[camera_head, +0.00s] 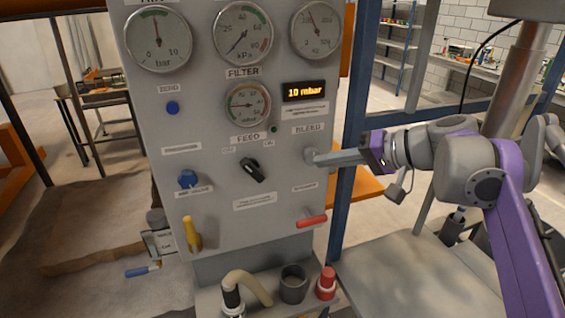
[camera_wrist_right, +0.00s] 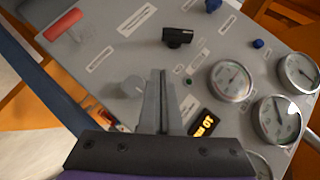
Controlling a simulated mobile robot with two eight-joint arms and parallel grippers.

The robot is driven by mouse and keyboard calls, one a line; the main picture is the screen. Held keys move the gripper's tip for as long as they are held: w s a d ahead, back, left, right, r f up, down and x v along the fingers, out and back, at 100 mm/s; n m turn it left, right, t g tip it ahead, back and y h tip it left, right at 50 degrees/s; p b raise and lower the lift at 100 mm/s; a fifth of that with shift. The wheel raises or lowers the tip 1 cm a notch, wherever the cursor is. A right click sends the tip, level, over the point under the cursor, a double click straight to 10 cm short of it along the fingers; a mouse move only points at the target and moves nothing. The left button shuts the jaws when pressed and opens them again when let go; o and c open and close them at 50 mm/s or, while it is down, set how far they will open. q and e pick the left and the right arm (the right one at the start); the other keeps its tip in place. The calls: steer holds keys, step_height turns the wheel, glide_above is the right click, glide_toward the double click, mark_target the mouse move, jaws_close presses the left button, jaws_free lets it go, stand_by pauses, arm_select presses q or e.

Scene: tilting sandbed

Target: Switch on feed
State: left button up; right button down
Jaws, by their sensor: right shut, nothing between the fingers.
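The black feed knob (camera_head: 252,170) sits on the grey panel (camera_head: 215,215), below the FEED label (camera_head: 245,138). Its grip slants from upper left to lower right. It also shows in the right wrist view (camera_wrist_right: 177,37). My right gripper (camera_head: 314,158) is shut and empty, right of the feed knob and clear of it. Its tips are beside the grey bleed knob (camera_wrist_right: 132,86) in the wrist view (camera_wrist_right: 157,75); I cannot tell whether they touch it. A small green lamp (camera_head: 274,129) is above the feed knob. My left gripper is not in view.
Gauges (camera_head: 243,33) fill the panel's top, with a lit display (camera_head: 304,91) reading 10 mbar. Two blue knobs (camera_head: 188,179), a yellow lever (camera_head: 191,234) and a red lever (camera_head: 311,221) surround the feed knob. A blue post (camera_head: 349,185) stands right of the panel.

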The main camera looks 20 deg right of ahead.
steer(key=shift+w+d+r, duration=0.1)
steer(key=shift+d+r, duration=0.1)
steer(key=shift+r, duration=0.45)
steer(key=shift+w+a, duration=0.1)
glide_toward(261, 171)
steer(key=w, duration=0.4)
steer(key=shift+a+f, duration=0.3)
steer(key=a+f, duration=0.2)
steer(key=shift+s+a, duration=0.25)
steer(key=shift+a, duration=0.15)
steer(key=shift+w, duration=0.1)
